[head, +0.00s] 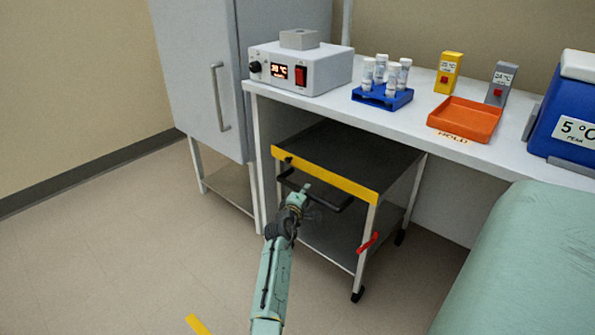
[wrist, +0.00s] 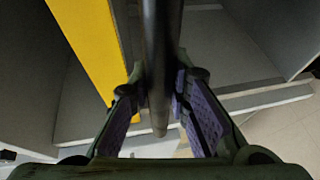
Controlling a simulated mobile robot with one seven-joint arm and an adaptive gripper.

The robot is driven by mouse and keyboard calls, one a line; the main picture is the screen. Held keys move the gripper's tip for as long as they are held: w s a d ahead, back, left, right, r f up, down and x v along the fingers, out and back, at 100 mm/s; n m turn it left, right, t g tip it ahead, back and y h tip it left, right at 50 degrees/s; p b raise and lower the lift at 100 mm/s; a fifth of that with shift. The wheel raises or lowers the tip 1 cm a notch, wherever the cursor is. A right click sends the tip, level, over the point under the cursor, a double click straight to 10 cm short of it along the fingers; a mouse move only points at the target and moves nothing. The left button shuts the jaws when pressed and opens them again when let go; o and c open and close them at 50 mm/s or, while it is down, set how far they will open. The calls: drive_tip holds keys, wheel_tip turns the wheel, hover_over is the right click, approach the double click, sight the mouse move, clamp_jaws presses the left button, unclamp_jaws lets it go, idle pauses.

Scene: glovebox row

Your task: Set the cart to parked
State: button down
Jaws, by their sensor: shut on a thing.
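The cart (head: 345,165) stands under the white bench, with a dark top, a yellow front edge (head: 325,174), a lower shelf and black casters. A black handle bar (head: 337,208) sticks out from its front. My gripper (head: 301,194) is at the left part of this handle. In the wrist view the dark bar (wrist: 162,40) runs between the purple-padded fingers of my gripper (wrist: 165,88), which is shut on it. The yellow edge also shows in the wrist view (wrist: 90,35). A red tab (head: 368,242) sits on the cart's right front leg.
The bench (head: 420,117) carries a white heater box (head: 325,72), a blue tube rack (head: 382,97), an orange tray (head: 466,119) and a blue box (head: 567,125). A grey cabinet (head: 197,75) stands left. A yellow floor strip (head: 198,324) lies in front. The left floor is clear.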

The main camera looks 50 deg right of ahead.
drive_tip(key=shift+d+r, duration=0.15)
drive_tip(key=shift+d, duration=0.4)
drive_tip(key=c, duration=1.5)
unclamp_jaws()
drive_tip(key=shift+d, duration=0.1)
drive_tip(key=v, duration=1.2)
